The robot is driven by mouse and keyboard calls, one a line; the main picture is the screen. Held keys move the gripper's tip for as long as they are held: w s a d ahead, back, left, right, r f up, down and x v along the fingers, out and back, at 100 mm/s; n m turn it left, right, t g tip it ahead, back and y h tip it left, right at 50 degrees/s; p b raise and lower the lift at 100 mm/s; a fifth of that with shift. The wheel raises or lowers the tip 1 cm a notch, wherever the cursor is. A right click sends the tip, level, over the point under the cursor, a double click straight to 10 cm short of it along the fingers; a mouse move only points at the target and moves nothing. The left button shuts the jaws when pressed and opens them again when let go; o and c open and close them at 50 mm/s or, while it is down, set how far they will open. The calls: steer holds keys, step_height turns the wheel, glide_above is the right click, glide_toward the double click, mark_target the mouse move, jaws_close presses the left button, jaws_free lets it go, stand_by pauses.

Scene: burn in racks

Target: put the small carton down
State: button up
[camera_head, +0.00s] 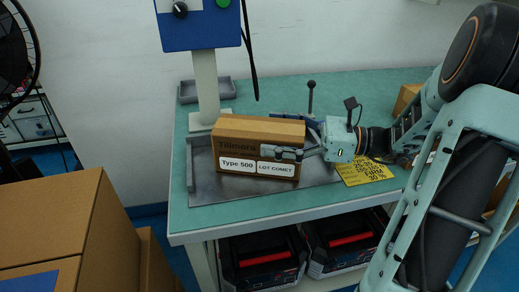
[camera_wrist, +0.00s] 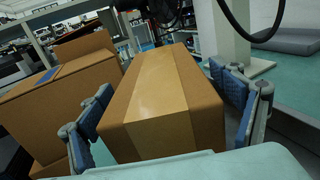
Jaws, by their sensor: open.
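The small carton (camera_head: 257,150) is a brown box with white labels reading "Type 500" and "LOT COMET". It sits upright on a grey metal tray (camera_head: 208,183) on the green-topped bench. My gripper (camera_head: 296,143) reaches in from the right, with its fingers on either side of the carton's right end. In the wrist view the carton (camera_wrist: 165,95) lies lengthwise between the fingers of my gripper (camera_wrist: 168,104). The fingers are spread, and a gap shows beside the right finger.
A blue control box (camera_head: 200,26) on a post stands behind the carton. A yellow printed sheet (camera_head: 365,168) lies right of the tray. Large cartons (camera_head: 62,222) stand at the left. Black cases (camera_head: 262,262) sit under the bench. The bench's front strip is clear.

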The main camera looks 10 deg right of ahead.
steer(key=shift+x, duration=0.75)
steer(key=c, duration=1.8)
